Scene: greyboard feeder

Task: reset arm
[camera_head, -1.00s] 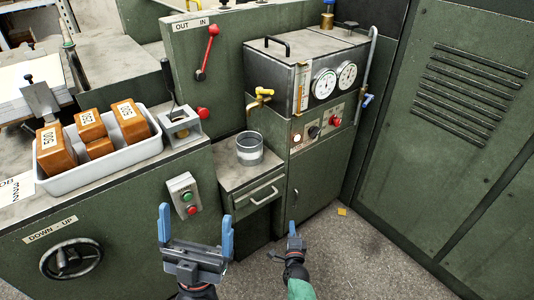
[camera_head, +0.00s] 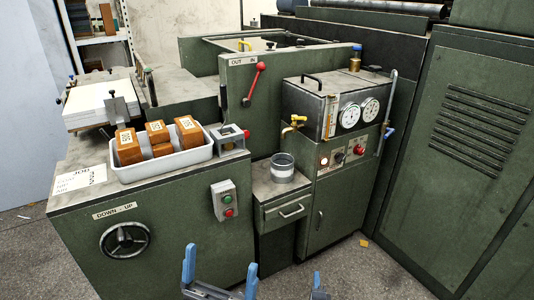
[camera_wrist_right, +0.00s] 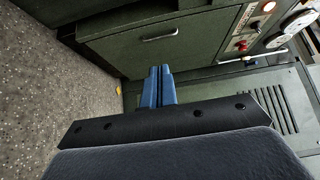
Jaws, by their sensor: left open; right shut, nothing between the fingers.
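My left gripper (camera_head: 220,276) is at the bottom edge of the head view, its two blue fingers wide apart with nothing between them. My right gripper (camera_head: 316,281) is lower right of it, with only its blue tip showing in the head view. In the right wrist view my right gripper (camera_wrist_right: 159,72) shows its blue fingers together, with nothing held. Both grippers are in front of the green machine and touch nothing that I can see.
The green machine (camera_head: 180,225) carries a white tray (camera_head: 170,167) of orange-brown blocks, a handwheel (camera_head: 124,241) and a button box (camera_head: 224,200). A grey can (camera_head: 283,168) stands on a drawer unit (camera_head: 285,212). A green cabinet (camera_head: 445,190) is at right.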

